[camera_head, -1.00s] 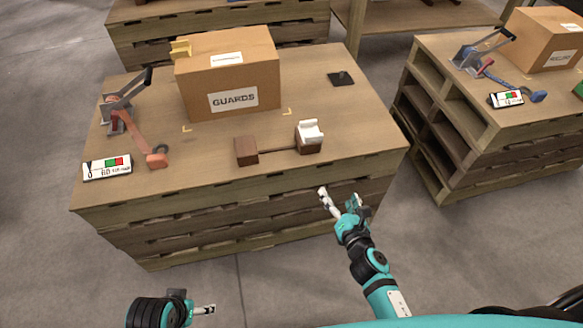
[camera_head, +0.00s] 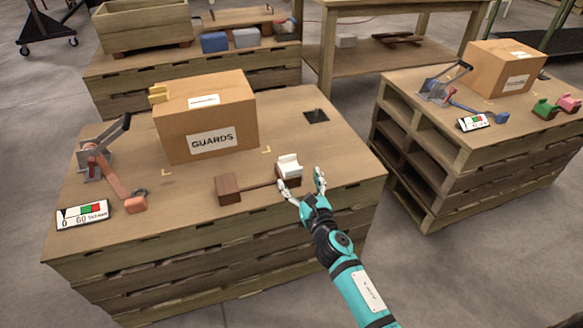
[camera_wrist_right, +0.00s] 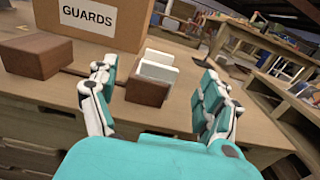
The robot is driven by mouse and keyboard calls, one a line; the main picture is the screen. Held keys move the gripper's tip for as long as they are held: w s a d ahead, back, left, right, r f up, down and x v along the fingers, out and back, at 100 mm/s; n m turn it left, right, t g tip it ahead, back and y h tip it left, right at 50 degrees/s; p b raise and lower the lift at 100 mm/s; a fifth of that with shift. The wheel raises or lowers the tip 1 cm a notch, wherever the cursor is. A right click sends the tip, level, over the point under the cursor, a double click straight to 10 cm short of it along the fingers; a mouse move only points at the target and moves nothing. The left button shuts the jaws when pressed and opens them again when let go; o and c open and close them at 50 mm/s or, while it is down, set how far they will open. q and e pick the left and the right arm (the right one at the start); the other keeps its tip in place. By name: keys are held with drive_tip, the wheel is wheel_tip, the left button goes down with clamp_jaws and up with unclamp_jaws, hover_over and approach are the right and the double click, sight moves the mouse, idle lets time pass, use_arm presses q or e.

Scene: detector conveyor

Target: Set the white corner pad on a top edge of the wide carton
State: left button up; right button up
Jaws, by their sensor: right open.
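The white corner pad (camera_head: 289,165) rests on the right brown block (camera_head: 290,181) of a low stand at the front of the near pallet table. My right gripper (camera_head: 303,182) is open and empty at the table's front edge, just in front of the white pad. In the right wrist view the white pad (camera_wrist_right: 157,66) shows beyond and between the spread fingers (camera_wrist_right: 160,105). My left gripper is out of view.
An orange and grey tensioner (camera_head: 105,165) and a gauge card (camera_head: 84,214) lie at the table's left. A black square (camera_head: 316,116) lies at its back right. A second pallet table (camera_head: 440,140) with another carton (camera_head: 499,68) stands to the right, across a floor gap.

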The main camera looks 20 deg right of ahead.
sight(294, 171)
drive_tip(key=w, duration=0.3)
drive_tip(key=w+b, duration=0.1)
drive_tip(key=w, duration=0.1)
drive_tip(key=shift+w+a+f, duration=0.1)
drive_tip(key=shift+w+f, duration=0.25)
drive_tip(key=c, duration=1.4)
